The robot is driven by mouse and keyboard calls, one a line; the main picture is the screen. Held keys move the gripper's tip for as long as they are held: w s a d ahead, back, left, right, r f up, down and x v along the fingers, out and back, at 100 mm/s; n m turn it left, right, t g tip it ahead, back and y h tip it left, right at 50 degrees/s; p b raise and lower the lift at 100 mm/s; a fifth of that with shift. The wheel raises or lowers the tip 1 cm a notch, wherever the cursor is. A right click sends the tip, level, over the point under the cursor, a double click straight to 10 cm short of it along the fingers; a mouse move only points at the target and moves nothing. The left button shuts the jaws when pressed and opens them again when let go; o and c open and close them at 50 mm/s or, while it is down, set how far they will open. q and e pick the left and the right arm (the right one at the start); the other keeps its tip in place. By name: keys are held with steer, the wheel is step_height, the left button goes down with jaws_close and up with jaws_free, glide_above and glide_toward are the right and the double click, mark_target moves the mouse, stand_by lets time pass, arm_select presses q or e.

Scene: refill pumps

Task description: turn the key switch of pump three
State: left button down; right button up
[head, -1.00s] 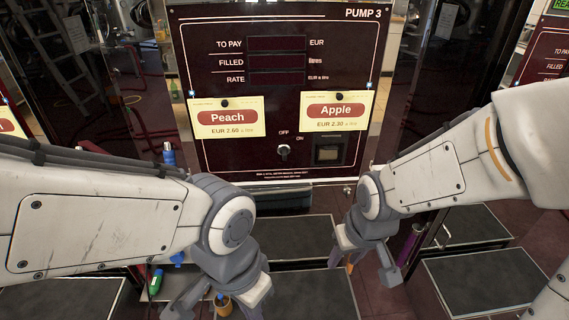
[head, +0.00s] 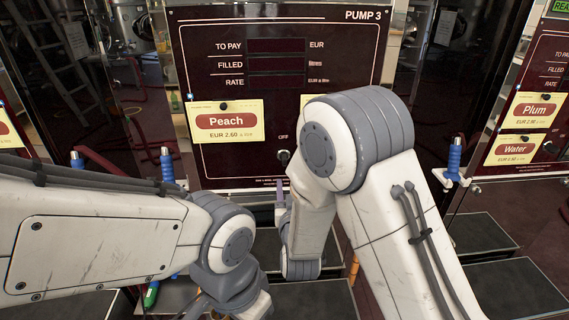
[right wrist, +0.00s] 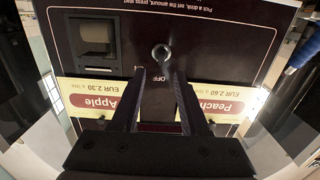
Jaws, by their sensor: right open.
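The pump 3 panel (head: 230,105) faces me, with its key switch (head: 284,156) low in the middle, under the OFF mark. In the right wrist view the panel appears upside down, and the round key switch (right wrist: 161,53) lies just beyond my fingertips. My right gripper (right wrist: 151,75) is open and empty, its two dark fingers pointing at the panel, apart from the switch. In the head view my right gripper (head: 281,200) is mostly hidden by its own arm. My left gripper (head: 235,303) is low at the bottom edge, its fingers cut off.
A Peach card (head: 226,121) hangs on the panel's left. The Apple card (right wrist: 107,97) is mostly hidden by my right arm in the head view. A neighbouring pump with Plum (head: 537,111) and Water cards stands at right. Blue-handled nozzles (head: 167,163) flank pump 3.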

mark_target(285, 162)
steer(key=shift+t, duration=0.3)
steer(key=w, duration=0.3)
steer(key=w+p, duration=0.1)
steer(key=w, duration=0.3)
steer(key=w+a, duration=0.1)
steer(key=w, duration=0.2)
steer(key=shift+w+r, duration=0.15)
steer(key=shift+r, duration=0.1)
jaws_close()
